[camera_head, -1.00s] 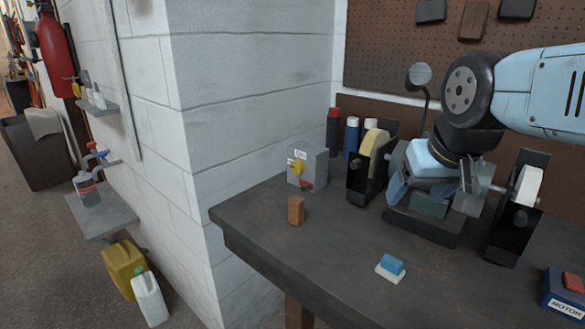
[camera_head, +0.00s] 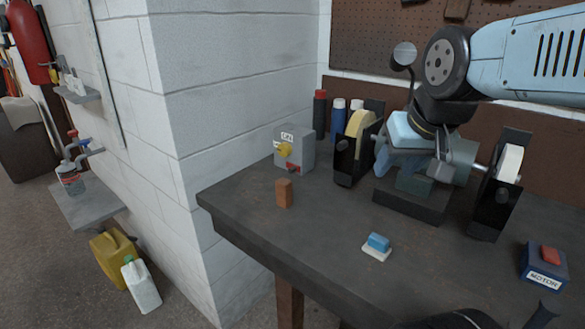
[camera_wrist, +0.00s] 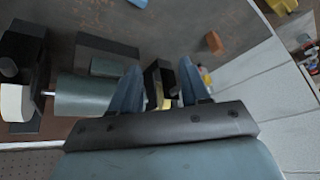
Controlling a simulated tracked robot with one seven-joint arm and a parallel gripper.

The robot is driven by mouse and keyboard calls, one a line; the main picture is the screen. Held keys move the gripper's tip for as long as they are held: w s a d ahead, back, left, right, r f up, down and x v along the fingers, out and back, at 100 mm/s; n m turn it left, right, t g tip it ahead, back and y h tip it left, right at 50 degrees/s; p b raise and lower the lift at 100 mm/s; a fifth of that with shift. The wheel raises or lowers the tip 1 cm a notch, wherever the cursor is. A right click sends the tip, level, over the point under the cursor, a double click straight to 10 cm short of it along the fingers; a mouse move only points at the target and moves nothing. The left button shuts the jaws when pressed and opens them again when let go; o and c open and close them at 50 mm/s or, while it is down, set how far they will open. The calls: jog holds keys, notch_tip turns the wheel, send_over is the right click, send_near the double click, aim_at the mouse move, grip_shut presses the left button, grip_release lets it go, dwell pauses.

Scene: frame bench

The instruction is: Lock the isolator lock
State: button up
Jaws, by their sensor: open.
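The isolator is a grey box (camera_head: 303,153) at the back left of the bench, close to the white wall. It has a yellow knob (camera_head: 284,149) on its front and a small red part (camera_head: 293,168) below the knob. My gripper (camera_head: 412,168) is open over the bench grinder, to the right of the isolator and apart from it. In the wrist view my gripper (camera_wrist: 160,88) shows two spread blue fingers with nothing held between them.
The grinder's yellow wheel (camera_head: 358,124) and dark guard stand between my gripper and the isolator. A brown block (camera_head: 284,193) and a blue-and-white block (camera_head: 377,246) lie nearer the front edge. A blue motor switch box (camera_head: 542,266) sits at right. The front middle is mostly clear.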

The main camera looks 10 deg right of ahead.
jog(key=w+f+m, duration=0.1)
jog(key=w, duration=0.3)
jog(key=w+a+f+m+y, duration=0.1)
jog(key=w, duration=0.3)
jog(key=w+a+f, duration=0.1)
jog(key=w, duration=0.3)
jog(key=shift+w+a+m+y, duration=0.15)
jog(key=shift+w+m+y, duration=0.2)
jog(key=shift+m+y, duration=0.05)
grip_shut()
jog(key=w+a+f+m, duration=0.2)
jog(key=w+f, duration=0.3)
jog(key=w, duration=0.3)
jog(key=w+a+f+m+t+h, duration=0.1)
jog(key=w+a+f+m, duration=0.1)
jog(key=w+a+f, duration=0.3)
jog(key=w, duration=0.4)
jog(key=shift+m+h, duration=0.3)
jog(key=shift+m, duration=0.1)
jog(key=shift+a, duration=0.1)
